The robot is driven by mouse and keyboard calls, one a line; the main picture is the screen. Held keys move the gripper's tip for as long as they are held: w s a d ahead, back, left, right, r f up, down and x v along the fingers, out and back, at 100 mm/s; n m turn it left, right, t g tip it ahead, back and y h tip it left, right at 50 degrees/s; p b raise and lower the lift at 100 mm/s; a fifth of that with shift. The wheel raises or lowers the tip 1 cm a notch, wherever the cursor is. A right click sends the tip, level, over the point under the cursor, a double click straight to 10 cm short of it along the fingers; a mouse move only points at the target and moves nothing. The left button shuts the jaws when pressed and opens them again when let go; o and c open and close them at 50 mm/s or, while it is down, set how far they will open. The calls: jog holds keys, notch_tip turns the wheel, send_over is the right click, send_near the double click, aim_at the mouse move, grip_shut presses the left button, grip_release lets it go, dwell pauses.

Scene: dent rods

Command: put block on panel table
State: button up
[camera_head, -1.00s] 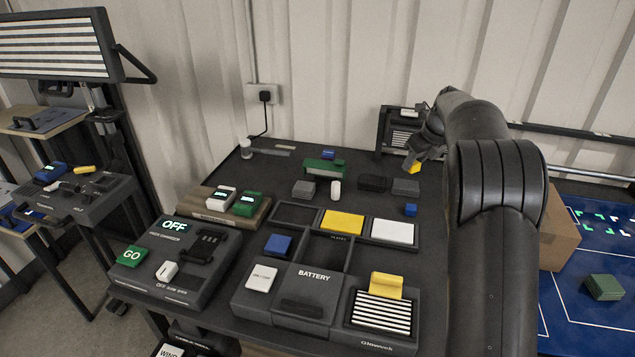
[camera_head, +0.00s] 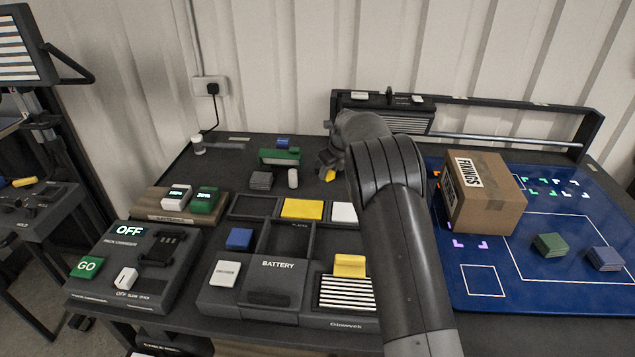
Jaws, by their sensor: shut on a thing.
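My gripper (camera_head: 331,165) is at the back middle of the dark bench, mostly hidden behind my arm. It is shut on a small yellow block (camera_head: 326,178), which shows below the jaws, apart from the bench as far as I can tell. The blue table (camera_head: 497,285), marked with white outlines, stands to the right of my arm. On it are a green block (camera_head: 550,245), a blue-grey block (camera_head: 605,258) and a cardboard box (camera_head: 487,195).
The dark bench holds a green holder (camera_head: 279,157), a grey block (camera_head: 261,180), a battery console (camera_head: 272,280) and a yellow piece (camera_head: 349,265) on a striped panel. A black frame (camera_head: 565,140) rises behind the blue table. The front right of the blue table is clear.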

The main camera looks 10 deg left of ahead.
aim_at(321, 191)
jog(key=a+f, duration=0.1)
jog(key=a, duration=0.1)
jog(key=shift+w+a+f, duration=0.3)
jog(key=shift+w+f, duration=0.05)
jog(key=shift+f, duration=1.95)
jog(key=shift+f, duration=0.1)
jog(key=o, duration=1)
jog(key=shift+c, duration=0.2)
